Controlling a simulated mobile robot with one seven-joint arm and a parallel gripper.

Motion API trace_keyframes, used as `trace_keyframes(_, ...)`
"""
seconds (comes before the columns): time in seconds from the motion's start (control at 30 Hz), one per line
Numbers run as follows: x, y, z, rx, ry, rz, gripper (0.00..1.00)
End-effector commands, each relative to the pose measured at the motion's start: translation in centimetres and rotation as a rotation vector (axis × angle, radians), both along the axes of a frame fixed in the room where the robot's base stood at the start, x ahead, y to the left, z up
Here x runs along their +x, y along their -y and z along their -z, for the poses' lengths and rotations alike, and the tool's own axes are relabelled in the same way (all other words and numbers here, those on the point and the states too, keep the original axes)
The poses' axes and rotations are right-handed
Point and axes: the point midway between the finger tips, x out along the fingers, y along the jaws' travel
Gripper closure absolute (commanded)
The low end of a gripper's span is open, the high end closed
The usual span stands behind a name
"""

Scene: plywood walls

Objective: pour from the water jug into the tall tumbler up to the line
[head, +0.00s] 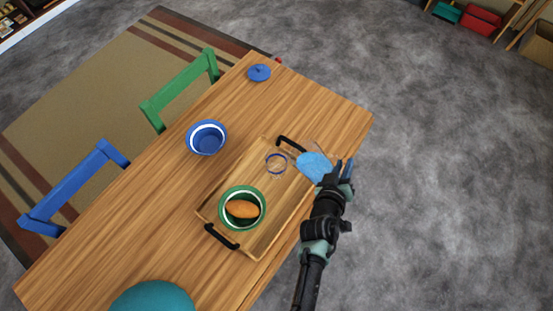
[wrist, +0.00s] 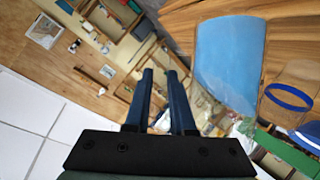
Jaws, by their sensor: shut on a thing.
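The clear water jug (head: 314,167) holds blue water and is at the tray's right edge in the head view. Its water fills much of the upper middle of the wrist view (wrist: 228,62). My gripper (head: 341,174) is shut on the jug, at its right side; the exact grip is hard to see. The fingers show close together in the wrist view (wrist: 165,75). The tall tumbler (head: 276,163) is clear with a blue ring line and stands on the tray, left of the jug. Its ring also shows in the wrist view (wrist: 290,97). I see no blue water in it. The jug's tilt is unclear.
The wooden tray (head: 262,238) with black handles also holds a green bowl (head: 242,224) with an orange-brown item (head: 242,209). A blue bowl (head: 207,138), a blue lid-like disc (head: 259,73) and a teal round object (head: 152,298) are on the table. Chairs line the left side.

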Motion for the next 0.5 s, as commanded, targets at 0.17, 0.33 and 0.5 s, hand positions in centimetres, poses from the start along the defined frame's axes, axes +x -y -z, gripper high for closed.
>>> trace_keyframes(0.17,0.16,0.01,-0.39,-0.015,-0.003,0.001,1.00)
trace_keyframes(0.33,0.23,-0.15,-0.46,-0.034,-0.011,-0.001,1.00)
trace_keyframes(0.5,0.27,-0.27,-0.57,-0.051,-0.016,0.000,1.00)
